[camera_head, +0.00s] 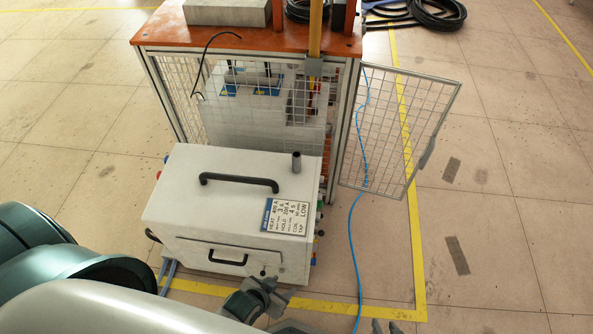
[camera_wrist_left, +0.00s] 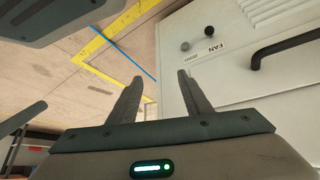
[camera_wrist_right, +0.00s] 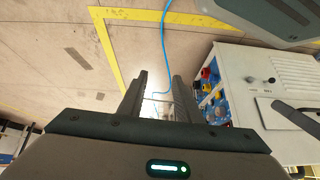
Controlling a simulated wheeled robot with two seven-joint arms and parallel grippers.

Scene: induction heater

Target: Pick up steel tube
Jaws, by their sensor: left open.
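A short dark steel tube (camera_head: 296,162) stands upright on top of the white heater box (camera_head: 190,190), near its back right corner. It does not show in either wrist view. My left gripper (camera_head: 272,294) is low in front of the box, well apart from the tube. In the left wrist view its two fingers (camera_wrist_left: 160,88) are spread with nothing between them, beside the white box. My right gripper (camera_head: 386,326) shows only its fingertips at the bottom edge of the head view, right of the box. In the right wrist view its fingers (camera_wrist_right: 158,85) are apart and empty.
The box has a black top handle (camera_head: 239,181) and a label (camera_head: 287,216). Behind it stands an orange-topped bench (camera_head: 160,32) with mesh sides and an open mesh door (camera_head: 400,130). A blue cable (camera_head: 351,235) runs across the floor. The floor at right is mostly clear.

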